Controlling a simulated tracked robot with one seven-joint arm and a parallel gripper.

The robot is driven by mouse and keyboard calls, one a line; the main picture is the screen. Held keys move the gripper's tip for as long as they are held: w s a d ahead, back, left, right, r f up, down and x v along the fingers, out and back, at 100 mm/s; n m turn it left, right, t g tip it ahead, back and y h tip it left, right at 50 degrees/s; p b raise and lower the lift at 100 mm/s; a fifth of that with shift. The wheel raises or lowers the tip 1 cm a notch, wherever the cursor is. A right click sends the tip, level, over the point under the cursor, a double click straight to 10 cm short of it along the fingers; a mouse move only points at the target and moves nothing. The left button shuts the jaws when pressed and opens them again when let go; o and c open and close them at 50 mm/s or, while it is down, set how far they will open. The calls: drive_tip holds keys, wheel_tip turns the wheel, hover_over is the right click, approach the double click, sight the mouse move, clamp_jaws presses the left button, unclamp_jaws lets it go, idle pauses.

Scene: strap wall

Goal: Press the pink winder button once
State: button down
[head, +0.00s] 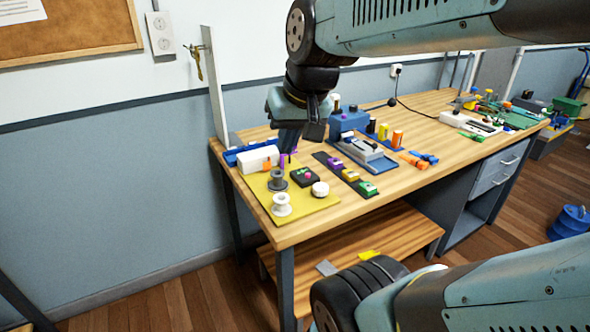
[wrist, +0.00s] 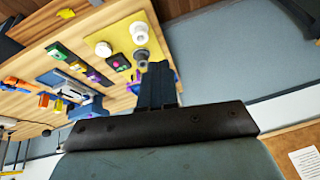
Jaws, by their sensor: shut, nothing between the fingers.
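The pink winder button (head: 307,176) sits on a small black box on the yellow mat (head: 303,210) at the near left end of the workbench. It also shows in the wrist view (wrist: 117,64), left of my fingers. My gripper (head: 288,145) is shut and empty. In the head view it hangs above the back part of the mat, behind and a little left of the button and apart from it. In the wrist view its fingers (wrist: 157,70) point toward the mat's edge, near a grey spool.
A white spool (head: 281,204), a grey spool (head: 277,180) and a white round piece (head: 320,189) stand around the black box. A white box (head: 258,159) is behind. A dark strip with coloured blocks (head: 352,176) lies to the right. An upright post (head: 214,90) stands at left.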

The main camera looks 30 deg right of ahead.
drive_tip(key=w+d+f+m+g+y, duration=0.1)
drive_tip(key=w+d+f+m+y, duration=0.15)
drive_tip(key=w+m, duration=0.4)
drive_tip(key=m+t+y, duration=0.3)
drive_tip(key=m, duration=0.8)
hover_over(308, 175)
wheel_tip(308, 175, down, 11)
drive_tip(key=shift+d+f, duration=0.2)
drive_tip(key=shift+d, duration=0.25)
drive_tip(key=shift+s+n, duration=0.1)
drive_tip(key=shift+n, duration=0.25)
drive_tip(key=shift+f, duration=4.4)
drive_tip(key=shift+f, duration=0.1)
drive_tip(key=shift+f, duration=0.25)
